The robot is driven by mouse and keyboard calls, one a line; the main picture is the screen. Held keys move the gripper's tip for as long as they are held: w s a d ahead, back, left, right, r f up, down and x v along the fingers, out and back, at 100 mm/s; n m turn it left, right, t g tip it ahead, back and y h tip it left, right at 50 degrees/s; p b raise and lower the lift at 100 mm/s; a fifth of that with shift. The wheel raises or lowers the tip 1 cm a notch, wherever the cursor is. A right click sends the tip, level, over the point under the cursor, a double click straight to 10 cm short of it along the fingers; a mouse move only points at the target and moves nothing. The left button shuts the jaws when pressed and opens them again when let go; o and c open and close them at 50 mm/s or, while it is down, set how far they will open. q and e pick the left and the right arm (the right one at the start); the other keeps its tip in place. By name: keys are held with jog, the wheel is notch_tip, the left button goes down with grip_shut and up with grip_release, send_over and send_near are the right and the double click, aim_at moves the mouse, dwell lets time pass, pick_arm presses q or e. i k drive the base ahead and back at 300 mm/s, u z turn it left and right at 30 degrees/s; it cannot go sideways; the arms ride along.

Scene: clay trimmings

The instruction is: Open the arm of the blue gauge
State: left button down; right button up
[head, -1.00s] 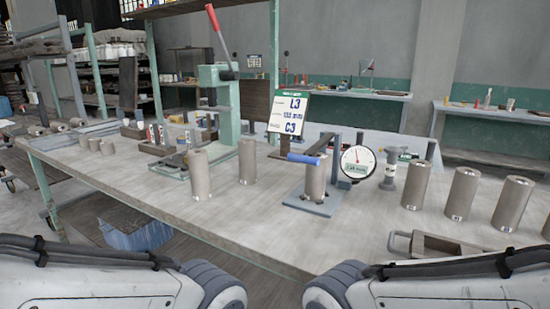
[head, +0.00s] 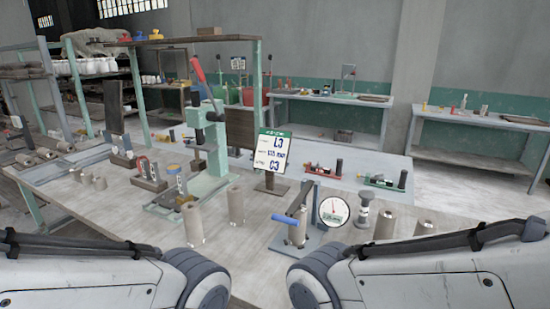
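The blue gauge stands on the bench in the head view, right of centre, on a flat grey-blue base (head: 277,242). Its arm ends in a blue grip (head: 285,219), which lies across in front of the upper part of a grey clay cylinder (head: 297,232) standing on the base. The gauge's round white dial (head: 334,210) faces me on its right side. Parts of both my arms show along the bottom edge, but neither gripper is in view.
A sign (head: 271,152) reading L3 and C3 stands behind the gauge. A green press (head: 207,150) with a red lever stands left. More clay cylinders (head: 236,205) stand either side of the gauge. The bench front is partly hidden by my arms.

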aim_at(293, 208)
jog(key=z, duration=2.15)
jog(key=k, duration=0.4)
jog(key=u, duration=1.8)
